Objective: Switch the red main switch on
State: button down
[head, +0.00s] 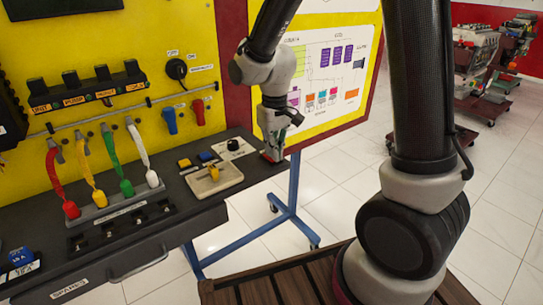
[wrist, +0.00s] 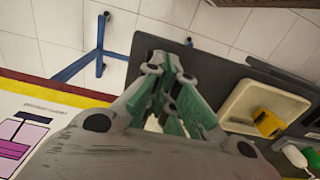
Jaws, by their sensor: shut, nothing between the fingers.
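A small red part (head: 269,158), which looks like the red main switch, shows at the right end of the dark console top (head: 247,175) in the head view. My gripper (head: 274,148) points down right over it and partly covers it; I cannot tell whether they touch. In the wrist view my gripper (wrist: 172,72) has its green-padded fingers together with nothing held. The red part is hidden there behind the fingers, so the switch position cannot be read.
Left of my gripper are a black knob (head: 233,145), blue and yellow blocks, and a cream plate (head: 230,181) with a yellow handle (head: 214,173). Several coloured levers stand further left. A diagram board (head: 325,85) on a blue stand is close behind my wrist.

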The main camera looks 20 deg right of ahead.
jog(key=shift+f, duration=0.25)
jog(key=shift+r, duration=3.55)
jog(key=s+d+r+m+t, duration=0.1)
jog(key=s+d+r+t, duration=0.1)
jog(key=s+d+r, duration=0.3)
jog(key=s+d+r+m+t, duration=0.2)
jog(key=s+d+r, duration=0.4)
jog(key=s+d, duration=0.4)
jog(key=s, duration=0.4)
jog(key=shift+m, duration=0.3)
jog(key=c, duration=2.2)
grip_release()
jog(key=shift+r, duration=0.1)
